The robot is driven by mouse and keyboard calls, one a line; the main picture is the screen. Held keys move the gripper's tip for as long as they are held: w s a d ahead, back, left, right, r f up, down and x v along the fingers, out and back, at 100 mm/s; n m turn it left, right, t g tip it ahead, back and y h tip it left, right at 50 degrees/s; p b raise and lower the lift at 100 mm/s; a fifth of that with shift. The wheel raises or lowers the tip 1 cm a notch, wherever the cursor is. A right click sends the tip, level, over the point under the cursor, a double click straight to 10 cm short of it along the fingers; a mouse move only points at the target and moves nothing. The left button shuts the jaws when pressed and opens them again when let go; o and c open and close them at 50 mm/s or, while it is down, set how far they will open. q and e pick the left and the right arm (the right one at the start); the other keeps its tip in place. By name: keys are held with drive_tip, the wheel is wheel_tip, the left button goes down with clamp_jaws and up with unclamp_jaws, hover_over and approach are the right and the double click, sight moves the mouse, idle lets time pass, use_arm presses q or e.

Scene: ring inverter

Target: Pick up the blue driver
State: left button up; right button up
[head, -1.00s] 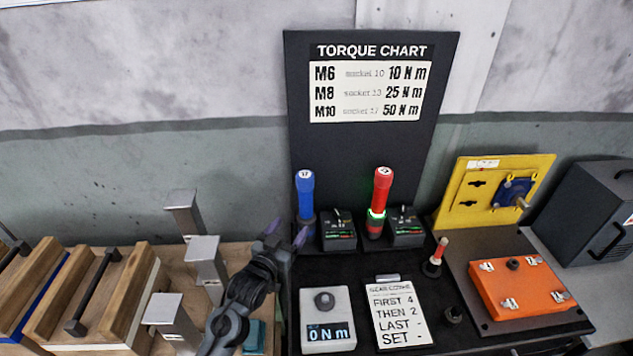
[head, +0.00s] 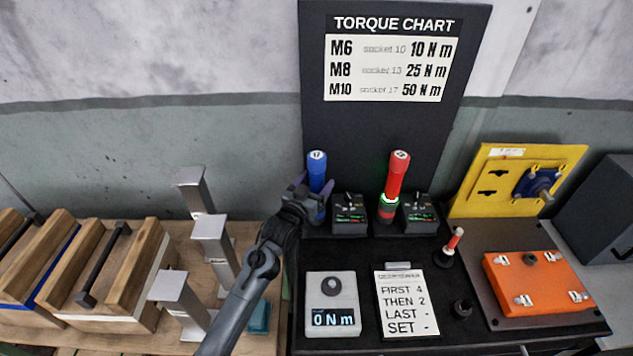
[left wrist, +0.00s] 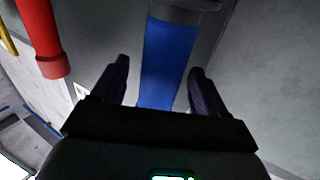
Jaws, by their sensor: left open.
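The blue driver (head: 317,165) stands upright at the back left of the black bench, marked 17 on its cap. My left gripper (head: 312,190) is at the driver's lower half, and its fingers partly cover it. In the left wrist view the blue driver (left wrist: 166,60) rises between the two open fingers (left wrist: 158,90), with a gap visible on each side. My right gripper does not show.
A red driver (head: 397,175) stands to the right, and also shows in the left wrist view (left wrist: 42,40). Black charger boxes (head: 349,213) sit beside the drivers. A grey 0 N m display (head: 332,290) is in front. Metal posts (head: 213,245) stand left of my arm.

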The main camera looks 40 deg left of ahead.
use_arm(q)
drive_tip(key=shift+x, duration=1.5)
drive_tip(key=c, duration=1.2)
drive_tip(key=shift+r, duration=0.2)
